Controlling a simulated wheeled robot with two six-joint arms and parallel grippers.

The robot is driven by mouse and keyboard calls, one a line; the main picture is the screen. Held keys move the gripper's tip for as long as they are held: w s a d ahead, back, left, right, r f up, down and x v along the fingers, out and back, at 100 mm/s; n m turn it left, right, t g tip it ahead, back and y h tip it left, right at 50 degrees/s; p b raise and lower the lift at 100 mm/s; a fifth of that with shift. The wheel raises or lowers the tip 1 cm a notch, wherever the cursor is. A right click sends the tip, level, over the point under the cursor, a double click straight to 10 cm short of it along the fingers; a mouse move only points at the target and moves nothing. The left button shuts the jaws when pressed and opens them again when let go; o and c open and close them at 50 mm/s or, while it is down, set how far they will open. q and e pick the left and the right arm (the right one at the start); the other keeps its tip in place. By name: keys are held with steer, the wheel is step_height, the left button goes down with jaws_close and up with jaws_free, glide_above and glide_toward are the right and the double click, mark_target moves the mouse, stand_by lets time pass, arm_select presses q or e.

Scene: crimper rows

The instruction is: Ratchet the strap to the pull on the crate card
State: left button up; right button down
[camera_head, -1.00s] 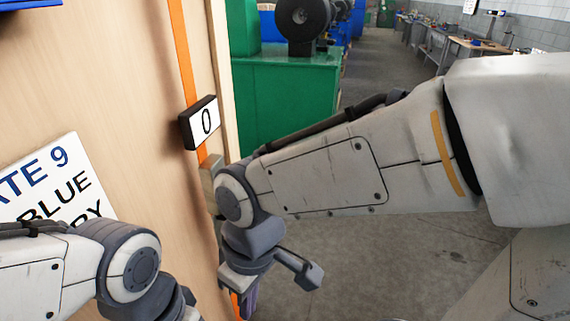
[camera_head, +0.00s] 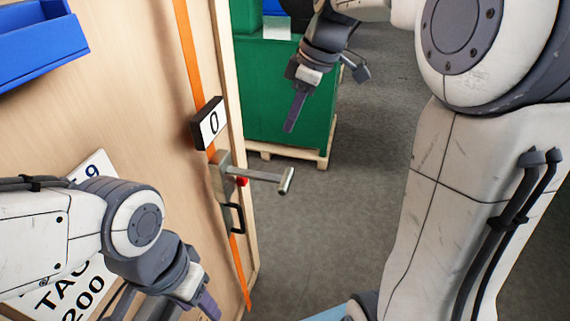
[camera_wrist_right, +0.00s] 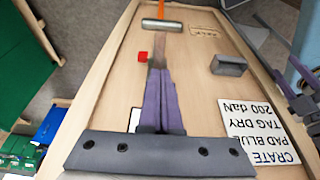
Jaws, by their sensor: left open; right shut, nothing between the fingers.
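An orange strap (camera_head: 188,55) runs down the wooden crate (camera_head: 130,110). The metal ratchet (camera_head: 220,178) sits on it, its handle (camera_head: 287,180) sticking out to the right beside a red part (camera_head: 242,181). A readout (camera_head: 208,123) above it shows 0. The white crate card (camera_head: 75,290) is partly behind my left arm; in the right wrist view the card (camera_wrist_right: 262,140) is upside down and reads 200 daN. My right gripper (camera_head: 291,115) is shut and empty, above and apart from the handle. My left gripper (camera_head: 207,303) is open near the bottom edge, below the ratchet.
A black loop (camera_head: 236,218) is on the crate's edge below the ratchet. A blue bin (camera_head: 35,45) is at upper left. A green block on a pallet (camera_head: 290,100) stands behind. A grey box (camera_wrist_right: 229,65) sits on the crate face. Grey floor right of the crate is open.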

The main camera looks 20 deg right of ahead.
steer(key=p, duration=0.2)
glide_above(280, 178)
steer(key=f, duration=0.9)
steer(key=shift+a+f, duration=0.25)
steer(key=shift+f, duration=0.1)
steer(key=shift+s+d+f, duration=0.15)
steer(key=shift+d+f, duration=0.15)
steer(key=shift+f, duration=0.25)
steer(key=shift+s+d+f, duration=0.15)
steer(key=shift+d+f, duration=0.15)
steer(key=shift+f, duration=0.2)
steer(key=shift+s+d+f+p, duration=0.15)
steer(key=shift+d+f+p, duration=0.15)
steer(key=shift+f, duration=0.3)
steer(key=shift+a, duration=0.1)
